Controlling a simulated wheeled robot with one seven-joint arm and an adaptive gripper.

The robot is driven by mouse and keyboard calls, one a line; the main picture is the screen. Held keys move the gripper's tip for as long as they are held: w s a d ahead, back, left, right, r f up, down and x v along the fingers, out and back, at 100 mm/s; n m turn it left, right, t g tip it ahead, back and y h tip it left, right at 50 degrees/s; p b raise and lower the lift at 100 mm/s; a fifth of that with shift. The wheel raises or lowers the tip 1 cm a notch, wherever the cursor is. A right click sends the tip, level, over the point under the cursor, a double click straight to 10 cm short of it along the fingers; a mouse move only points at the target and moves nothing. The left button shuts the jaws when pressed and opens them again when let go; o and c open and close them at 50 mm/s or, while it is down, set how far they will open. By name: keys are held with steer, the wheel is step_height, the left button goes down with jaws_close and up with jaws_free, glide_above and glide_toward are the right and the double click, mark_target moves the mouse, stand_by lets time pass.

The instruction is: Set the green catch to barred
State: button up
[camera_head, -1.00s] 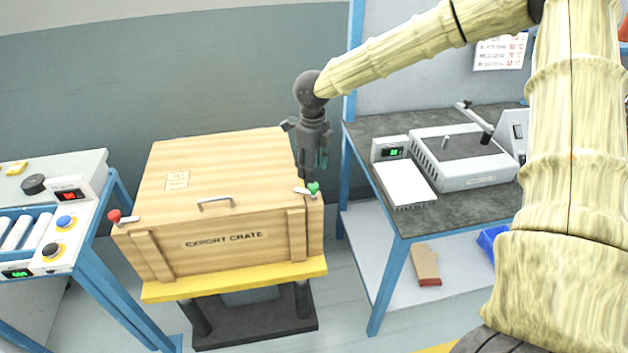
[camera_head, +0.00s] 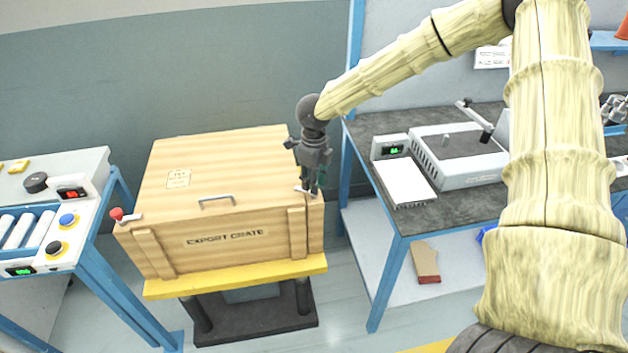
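The wooden export crate (camera_head: 178,245) stands on a yellow-topped lift stand, its lid down. The green catch was visible at the crate's front right corner a second ago; now its green knob is hidden behind my gripper, and only a bit of its metal lever (camera_head: 301,190) shows. My gripper (camera_head: 312,188) points down right at that corner, with its fingers around or in front of the catch. I cannot tell whether the fingers touch or hold the knob. A red-knobbed catch (camera_head: 117,214) sits at the crate's front left corner.
A lid handle (camera_head: 216,201) stands up from the crate top. A blue-framed bench (camera_head: 405,220) with a sealing machine (camera_head: 460,155) is close on the right of my gripper. A roller conveyor with buttons (camera_head: 66,220) is at the left.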

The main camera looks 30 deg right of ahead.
steer(key=c, duration=0.3)
steer(key=shift+c, duration=0.2)
steer(key=shift+r+p, duration=0.15)
steer(key=shift+p, duration=0.25)
steer(key=shift+r+n+p, duration=0.1)
steer(key=shift+n+p, duration=0.5)
steer(key=shift+p, duration=0.1)
steer(key=shift+n+p, duration=0.7)
steer(key=shift+p, duration=0.15)
steer(key=shift+n+p, duration=1.35)
steer(key=shift+n, duration=0.15)
steer(key=shift+f, duration=0.2)
steer(key=o, duration=1)
steer(key=shift+o, duration=0.2)
